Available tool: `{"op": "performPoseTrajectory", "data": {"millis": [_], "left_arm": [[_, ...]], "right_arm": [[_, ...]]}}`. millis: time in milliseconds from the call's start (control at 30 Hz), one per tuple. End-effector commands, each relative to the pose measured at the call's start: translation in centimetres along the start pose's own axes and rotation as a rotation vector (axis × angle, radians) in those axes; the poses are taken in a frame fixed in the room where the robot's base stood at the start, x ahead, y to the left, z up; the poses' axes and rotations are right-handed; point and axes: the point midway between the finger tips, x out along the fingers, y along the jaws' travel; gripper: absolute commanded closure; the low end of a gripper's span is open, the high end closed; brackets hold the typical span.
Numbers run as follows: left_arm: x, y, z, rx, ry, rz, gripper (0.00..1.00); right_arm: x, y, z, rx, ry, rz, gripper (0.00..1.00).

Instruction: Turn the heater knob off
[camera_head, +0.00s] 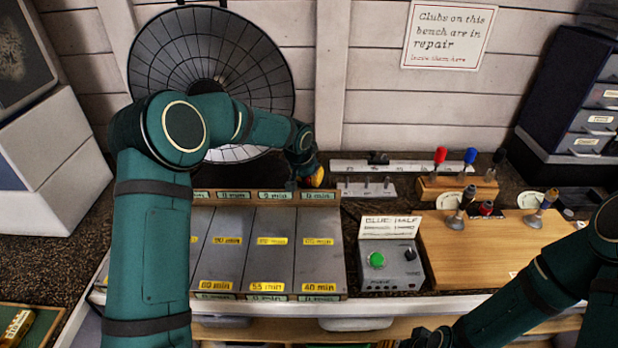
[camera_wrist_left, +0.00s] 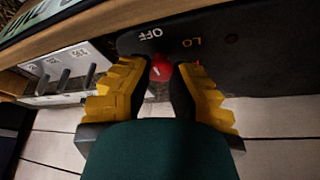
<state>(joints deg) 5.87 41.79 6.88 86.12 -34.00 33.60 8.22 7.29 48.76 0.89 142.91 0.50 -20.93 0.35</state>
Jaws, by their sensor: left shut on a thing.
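The heater (camera_head: 212,45) is a round dark dish with a wire grille, standing at the back left of the bench. Its knob is hidden in the head view. In the left wrist view the red knob (camera_wrist_left: 161,68) sits on a dark panel (camera_wrist_left: 255,62) marked OFF and LO; another mark is partly covered. The knob shows a small white line, but I cannot tell its setting surely. My left gripper (camera_head: 313,178) has yellow fingers, which are shut on the knob from both sides (camera_wrist_left: 160,82). My right gripper (camera_head: 430,338) is only partly in view at the bottom edge.
A grey compartment tray (camera_head: 272,243) with minute labels lies below my left arm. A control box with a green button (camera_head: 376,260) stands right of it. A wooden board (camera_head: 470,262) and club heads are further right. A white rack (camera_wrist_left: 68,72) is beside the gripper.

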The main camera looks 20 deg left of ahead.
Motion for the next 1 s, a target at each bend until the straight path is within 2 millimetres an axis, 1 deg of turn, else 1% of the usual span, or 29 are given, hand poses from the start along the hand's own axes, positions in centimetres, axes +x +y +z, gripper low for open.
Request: {"op": "performPoseTrajectory", "data": {"millis": [67, 300, 600, 633, 667, 700, 733, 1000], "left_arm": [[0.2, 0.1, 0.1, -0.003, -0.001, -0.001, 1.00], [0.3, 0.1, 0.1, -0.088, 0.000, -0.037, 1.00], [0.2, 0.1, 0.1, -0.100, -0.001, -0.040, 1.00], [0.2, 0.1, 0.1, -0.100, -0.001, -0.040, 0.73], [0.2, 0.1, 0.1, -0.100, -0.001, -0.040, 0.63], [0.2, 0.1, 0.1, -0.100, -0.001, -0.040, 0.49], [0.2, 0.1, 0.1, -0.100, -0.001, -0.040, 0.40], [0.1, 0.1, 0.0, -0.099, -0.001, -0.041, 0.40]], "right_arm": [[0.1, 0.1, 0.0, 0.000, 0.000, 0.000, 0.53], [1.5, 0.6, 0.7, -0.004, -0.013, -0.001, 0.53], [1.4, 0.5, 0.7, -0.004, -0.014, -0.002, 0.53], [1.4, 0.5, 0.7, -0.004, -0.014, -0.001, 0.53], [1.4, 0.5, 0.7, -0.004, -0.014, -0.001, 0.53], [1.4, 0.5, 0.7, -0.004, -0.014, -0.001, 0.53], [1.4, 0.5, 0.7, -0.004, -0.014, -0.001, 0.53], [1.4, 0.5, 0.7, -0.004, -0.014, -0.001, 0.53]]}}
